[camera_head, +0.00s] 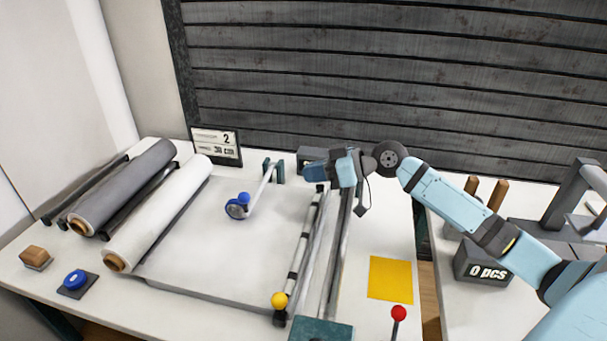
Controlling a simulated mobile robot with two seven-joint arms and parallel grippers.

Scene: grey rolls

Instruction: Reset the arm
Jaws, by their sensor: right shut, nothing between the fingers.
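My right arm (455,198) comes in from the lower right and bends at a dark round joint. Its light blue wrist points left. My right gripper (313,173) hangs above the far end of the cutting rail (339,245), shut and empty. The gripper is small in the view and its fingertips are hard to make out. My left gripper and left arm are not in view.
A grey roll (125,185) and a white roll (160,220) lie at the left of the white table. A white sheet (215,255) spreads to the rail. A yellow square (390,279), a red-knobbed lever (398,314) and a "0 pcs" box (483,264) are at the right.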

